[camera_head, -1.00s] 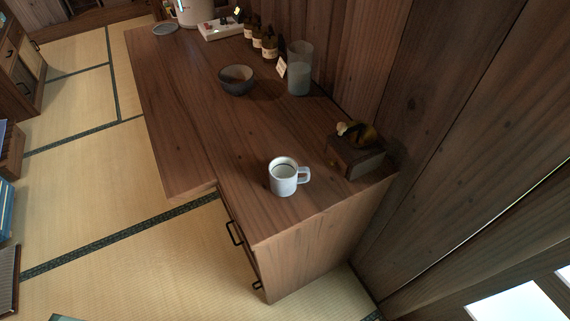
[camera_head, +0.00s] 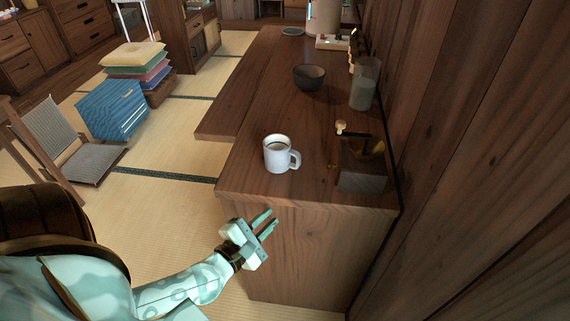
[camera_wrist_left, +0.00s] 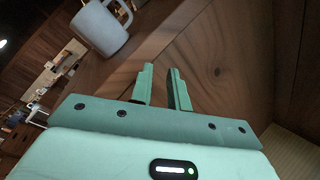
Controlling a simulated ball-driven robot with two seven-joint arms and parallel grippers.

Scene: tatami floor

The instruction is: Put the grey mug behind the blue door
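The pale grey mug (camera_head: 276,157) stands upright near the front end of the wooden counter, its handle to the right in the head view. It also shows in the wrist view (camera_wrist_left: 101,28), at upper left. My left gripper (camera_head: 268,221) is in front of the counter's end panel, below and in front of the mug, not touching it. In the wrist view its fingers (camera_wrist_left: 160,72) are apart with nothing between them. A small blue cabinet front (camera_head: 113,109) with a handle stands on the floor at the left; it looks closed. My right gripper is out of view.
A floor chair (camera_head: 66,150) and stacked cushions (camera_head: 137,62) are at the left. Tatami between is clear.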

